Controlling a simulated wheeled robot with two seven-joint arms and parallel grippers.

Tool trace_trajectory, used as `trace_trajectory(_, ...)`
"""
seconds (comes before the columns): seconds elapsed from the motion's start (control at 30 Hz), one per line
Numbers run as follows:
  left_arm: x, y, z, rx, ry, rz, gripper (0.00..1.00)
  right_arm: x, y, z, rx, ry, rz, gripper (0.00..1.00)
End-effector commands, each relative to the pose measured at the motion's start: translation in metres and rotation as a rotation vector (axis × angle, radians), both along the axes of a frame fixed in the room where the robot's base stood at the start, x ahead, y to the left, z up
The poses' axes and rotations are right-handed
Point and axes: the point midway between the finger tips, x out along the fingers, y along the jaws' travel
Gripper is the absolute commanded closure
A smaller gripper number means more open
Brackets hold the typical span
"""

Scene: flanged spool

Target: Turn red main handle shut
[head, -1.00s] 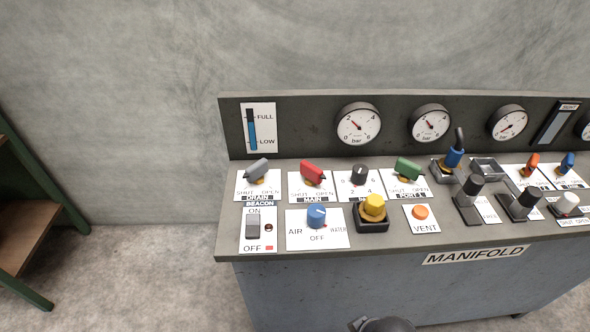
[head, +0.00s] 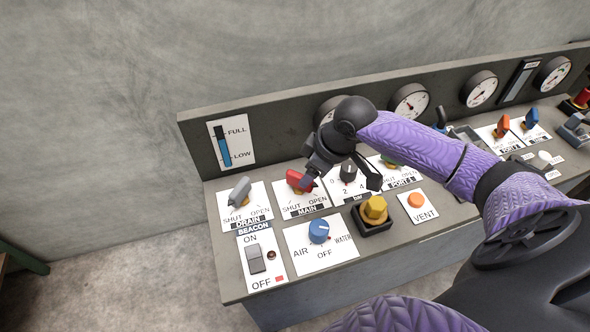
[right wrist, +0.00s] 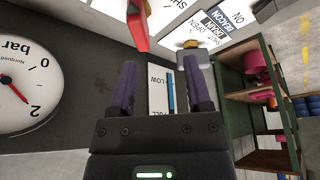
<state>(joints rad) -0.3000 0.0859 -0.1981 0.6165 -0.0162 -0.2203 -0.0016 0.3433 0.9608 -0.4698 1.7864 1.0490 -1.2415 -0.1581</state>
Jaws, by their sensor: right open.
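The red main handle (head: 297,179) sits on its white plate marked SHUT, OPEN and MAIN, on the panel's sloping top. It slants down to the right in the head view. It also shows in the right wrist view (right wrist: 138,32), at the top, just beyond the left-hand finger. My right gripper (head: 340,180) is above the panel beside the red handle, with its jaws open. In the right wrist view its fingers (right wrist: 162,80) stand apart with nothing between them. Contact with the handle cannot be told. My left gripper is not in view.
A grey drain handle (head: 239,191) stands left of the red one. A black knob (head: 348,172) is close on the right. A blue selector (head: 318,231) and a yellow knob (head: 374,209) are in front. The gauge backboard (head: 285,125) rises behind.

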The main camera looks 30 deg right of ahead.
Motion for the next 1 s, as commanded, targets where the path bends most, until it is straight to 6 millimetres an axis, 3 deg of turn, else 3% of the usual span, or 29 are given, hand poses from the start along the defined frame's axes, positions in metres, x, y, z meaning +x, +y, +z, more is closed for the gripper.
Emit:
trace_trajectory(0.1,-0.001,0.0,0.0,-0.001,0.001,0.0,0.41,0.012,-0.021,0.015,0.004,-0.015,-0.038,0.37)
trace_trajectory(0.17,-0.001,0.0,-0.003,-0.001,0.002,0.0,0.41,0.015,-0.023,0.013,0.008,-0.018,-0.046,0.37)
trace_trajectory(0.5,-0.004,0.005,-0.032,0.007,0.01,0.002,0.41,0.039,-0.007,-0.06,0.01,-0.015,-0.045,0.37)
trace_trajectory(0.67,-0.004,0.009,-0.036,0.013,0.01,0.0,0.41,0.045,-0.003,-0.074,0.008,-0.016,-0.044,0.37)
trace_trajectory(0.9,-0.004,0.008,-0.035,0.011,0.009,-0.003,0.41,0.045,-0.003,-0.074,0.007,-0.017,-0.043,0.37)
trace_trajectory(0.93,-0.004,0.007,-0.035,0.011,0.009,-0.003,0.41,0.045,-0.003,-0.074,0.007,-0.017,-0.043,0.39)
trace_trajectory(1.0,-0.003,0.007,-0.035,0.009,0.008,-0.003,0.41,0.045,-0.003,-0.074,0.007,-0.017,-0.043,0.54)
